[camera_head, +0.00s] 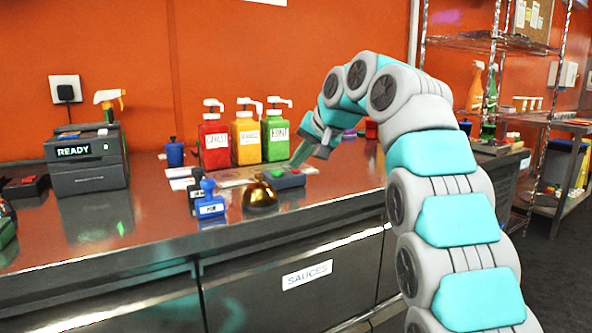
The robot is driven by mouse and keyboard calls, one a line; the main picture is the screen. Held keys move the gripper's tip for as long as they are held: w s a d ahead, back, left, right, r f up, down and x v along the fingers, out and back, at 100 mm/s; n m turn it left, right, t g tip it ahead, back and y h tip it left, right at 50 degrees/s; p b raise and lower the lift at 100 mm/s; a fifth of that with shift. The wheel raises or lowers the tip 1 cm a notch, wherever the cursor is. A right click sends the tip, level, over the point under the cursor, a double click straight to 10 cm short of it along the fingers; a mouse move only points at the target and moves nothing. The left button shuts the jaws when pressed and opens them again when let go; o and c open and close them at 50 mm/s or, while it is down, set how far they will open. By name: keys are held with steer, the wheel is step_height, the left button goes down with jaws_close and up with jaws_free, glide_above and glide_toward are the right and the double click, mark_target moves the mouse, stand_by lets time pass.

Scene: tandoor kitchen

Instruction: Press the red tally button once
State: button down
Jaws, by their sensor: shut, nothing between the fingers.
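A small grey box (288,181) lies on the steel counter behind the brass bell. A small red button (296,171) shows on its top, with a green one (278,174) to its left. My gripper (297,161) points down and left, its shut fingertips just above or at the red button. I cannot tell whether they touch it. Nothing is held. My arm comes in from the right.
A brass bell (260,194) and a blue stamp (209,201) stand in front and left. Red (214,145), yellow (246,140) and green (275,141) pump bottles stand behind. A READY printer (88,165) is at left. Bare counter lies between printer and stamp.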

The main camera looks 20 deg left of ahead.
stand_by(0.3)
steer(key=shift+r+p, duration=0.95)
steer(key=shift+p, duration=0.15)
steer(key=shift+d+f, duration=0.1)
